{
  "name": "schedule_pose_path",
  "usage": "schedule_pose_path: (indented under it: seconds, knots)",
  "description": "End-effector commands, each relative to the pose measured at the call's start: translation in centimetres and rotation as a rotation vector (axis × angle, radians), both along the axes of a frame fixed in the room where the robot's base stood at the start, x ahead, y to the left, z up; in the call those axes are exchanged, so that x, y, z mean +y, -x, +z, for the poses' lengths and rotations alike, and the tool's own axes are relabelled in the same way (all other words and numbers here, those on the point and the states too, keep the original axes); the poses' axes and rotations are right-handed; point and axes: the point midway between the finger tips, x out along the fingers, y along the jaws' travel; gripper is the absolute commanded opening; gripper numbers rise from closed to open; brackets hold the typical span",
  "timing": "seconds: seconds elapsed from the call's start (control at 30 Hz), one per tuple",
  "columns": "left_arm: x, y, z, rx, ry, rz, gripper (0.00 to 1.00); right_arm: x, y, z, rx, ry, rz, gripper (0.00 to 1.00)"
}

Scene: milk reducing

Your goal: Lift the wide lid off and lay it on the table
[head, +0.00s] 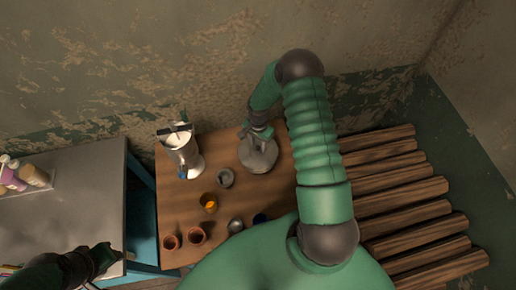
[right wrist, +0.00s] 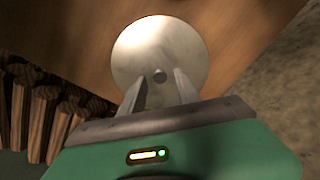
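The wide lid (right wrist: 160,45) is a round, pale grey disc with a small dark knob (right wrist: 160,76) at its middle. In the head view the lid (head: 262,158) is at the back right of the wooden table, partly hidden by my right gripper (head: 258,134). In the right wrist view the right gripper (right wrist: 161,84) is open, its two fingers on either side of the knob, with gaps visible. I cannot tell whether the lid sits on a pot or lies on the wood. My left gripper (head: 106,256) is dark, over the grey table; its opening is unclear.
A metal jug (head: 190,160) with white contents stands left of the lid. The grey table (head: 75,190) is at left, wooden slats (head: 400,200) at right.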

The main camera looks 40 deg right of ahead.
Motion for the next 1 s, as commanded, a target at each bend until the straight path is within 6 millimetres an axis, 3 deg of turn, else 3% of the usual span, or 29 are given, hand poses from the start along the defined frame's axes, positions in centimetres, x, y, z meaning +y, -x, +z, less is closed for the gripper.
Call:
schedule_pose_path:
  seconds: [0.13,0.37,0.63,1.0]
  knots:
    - [0.0,0.0,0.8,0.0,0.0,0.0,0.36,0.0,0.0,-1.8,0.001,-0.001,0.0,0.38]
    - [0.0,0.0,0.7,0.0,0.0,0.0,0.36,0.1,-0.1,-2.1,0.0,0.001,0.0,0.37]
    - [0.0,0.0,0.7,0.0,0.0,0.0,0.36,0.0,-0.1,-2.1,-0.001,0.001,0.0,0.01]
    - [0.0,0.0,0.7,0.0,0.0,0.0,0.36,-0.1,-0.2,-2.0,-0.002,0.002,0.0,0.0]
